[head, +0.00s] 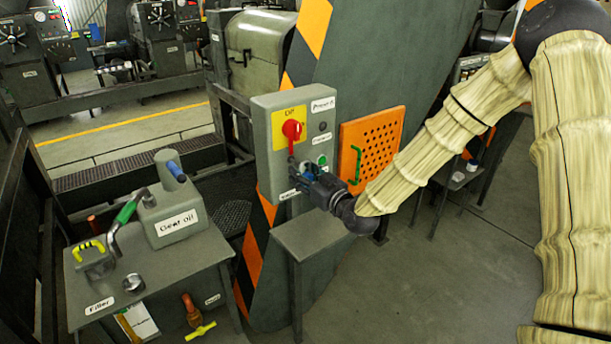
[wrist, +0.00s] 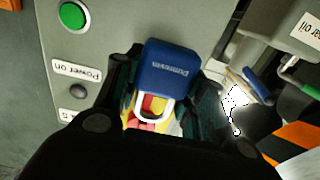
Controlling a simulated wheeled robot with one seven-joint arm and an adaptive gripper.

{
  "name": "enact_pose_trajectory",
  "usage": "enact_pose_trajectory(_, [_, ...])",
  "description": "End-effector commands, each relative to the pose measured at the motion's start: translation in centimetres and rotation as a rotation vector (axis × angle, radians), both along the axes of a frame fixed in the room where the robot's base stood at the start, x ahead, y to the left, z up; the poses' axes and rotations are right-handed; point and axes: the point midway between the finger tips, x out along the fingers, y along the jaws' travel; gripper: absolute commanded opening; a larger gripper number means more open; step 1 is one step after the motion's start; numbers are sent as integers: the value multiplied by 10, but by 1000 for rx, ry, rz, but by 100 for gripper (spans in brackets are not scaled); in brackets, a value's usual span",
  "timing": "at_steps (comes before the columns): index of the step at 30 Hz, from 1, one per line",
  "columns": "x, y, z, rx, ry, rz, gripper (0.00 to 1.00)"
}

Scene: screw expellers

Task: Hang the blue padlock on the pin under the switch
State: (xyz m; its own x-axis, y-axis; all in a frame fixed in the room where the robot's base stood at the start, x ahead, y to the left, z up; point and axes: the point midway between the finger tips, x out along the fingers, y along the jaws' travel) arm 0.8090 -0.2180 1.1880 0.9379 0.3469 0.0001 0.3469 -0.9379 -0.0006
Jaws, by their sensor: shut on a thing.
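The blue padlock (wrist: 170,68) is between the fingers of my gripper (wrist: 166,88) in the wrist view, and the gripper is shut on its body. Its pale shackle (wrist: 145,110) points toward the bottom of that view, with red and yellow of the switch seen through and beside it. In the head view, the red switch (head: 292,130) sits on a yellow plate on the grey control box (head: 264,104). My gripper (head: 306,172) is at the lower front of this box, just below the switch. The pin cannot be made out; whether the shackle touches it cannot be told.
An orange perforated panel (head: 371,146) is right of the box. A small grey table (head: 318,240) stands below my gripper. At left, another table (head: 160,280) holds a gear oil can (head: 172,212) and a yellow-handled item (head: 94,258). Open floor lies at right.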

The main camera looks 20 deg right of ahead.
Motion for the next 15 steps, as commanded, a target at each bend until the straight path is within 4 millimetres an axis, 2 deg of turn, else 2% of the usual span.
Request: enact_pose_trajectory(15, [9, 4, 0, 0, -1, 0, 14])
